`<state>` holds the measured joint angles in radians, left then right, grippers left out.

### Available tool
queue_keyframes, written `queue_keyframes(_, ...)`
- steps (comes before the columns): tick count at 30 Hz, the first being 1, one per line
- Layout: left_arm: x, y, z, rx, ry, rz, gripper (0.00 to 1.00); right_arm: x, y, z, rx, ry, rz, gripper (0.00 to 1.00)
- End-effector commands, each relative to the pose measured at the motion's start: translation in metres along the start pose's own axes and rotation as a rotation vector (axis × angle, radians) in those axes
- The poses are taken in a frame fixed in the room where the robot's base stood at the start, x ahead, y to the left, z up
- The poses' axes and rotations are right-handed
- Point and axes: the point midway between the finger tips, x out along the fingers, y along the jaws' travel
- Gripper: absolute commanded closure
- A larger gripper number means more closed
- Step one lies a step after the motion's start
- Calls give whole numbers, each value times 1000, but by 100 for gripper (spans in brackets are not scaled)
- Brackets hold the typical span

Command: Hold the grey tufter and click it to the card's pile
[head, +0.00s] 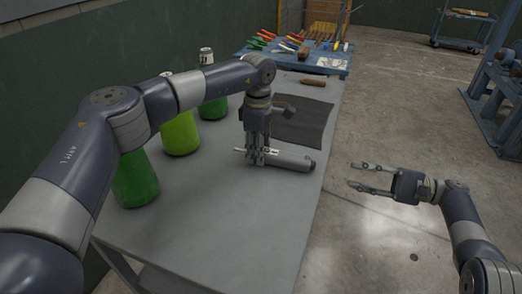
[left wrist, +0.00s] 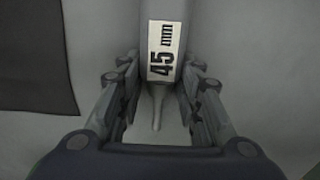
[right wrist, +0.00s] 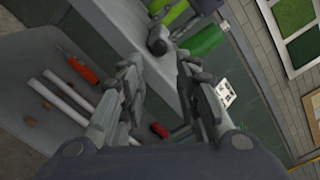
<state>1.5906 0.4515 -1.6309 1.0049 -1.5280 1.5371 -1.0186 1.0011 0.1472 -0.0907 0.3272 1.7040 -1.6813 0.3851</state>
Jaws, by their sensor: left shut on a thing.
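The grey tufter (head: 292,160) is a long grey cylinder at the table's right side, low over or lying on the top; I cannot tell which. My left gripper (head: 256,160) points down and is shut around its left part. In the left wrist view the tufter (left wrist: 160,90) sits between the fingers, with a white "45 mm" label and a thin tapered tip. A dark flat square (head: 304,122) lies just behind it; I cannot tell whether this is the card. My right gripper (head: 352,176) is open and empty, right of the table's edge.
Green bottles (head: 181,132) stand along the table's left side, by the wall. A brown-handled tool (head: 313,82) lies at the far end. A blue bench (head: 338,66) with colourful tools is beyond. The table's (head: 215,225) near part is clear.

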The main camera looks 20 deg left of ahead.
Motion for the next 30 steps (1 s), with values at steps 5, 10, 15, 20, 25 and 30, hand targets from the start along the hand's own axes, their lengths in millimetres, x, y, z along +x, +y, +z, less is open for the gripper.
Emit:
queue_keyframes(5, 0, 0, 0, 0, 0, 0, 100, 0, 1, -1, -1, 3, 0, 100)
queue_keyframes(10, 0, 0, 0, 0, 0, 0, 100, -2, 10, -10, -21, 50, 2, 100)
queue_keyframes(15, 0, 0, 0, 0, 0, 0, 100, -5, 26, -29, -78, 161, 0, 100)
queue_keyframes(20, 0, 0, 0, 0, 0, 0, 100, -10, 40, -41, -146, 279, -9, 100)
queue_keyframes(25, 0, 0, 0, 0, 0, 1, 100, -16, 52, -45, -222, 394, -28, 100)
queue_keyframes(30, 0, 0, 0, 0, 0, 1, 100, -21, 59, -38, -305, 499, -56, 100)
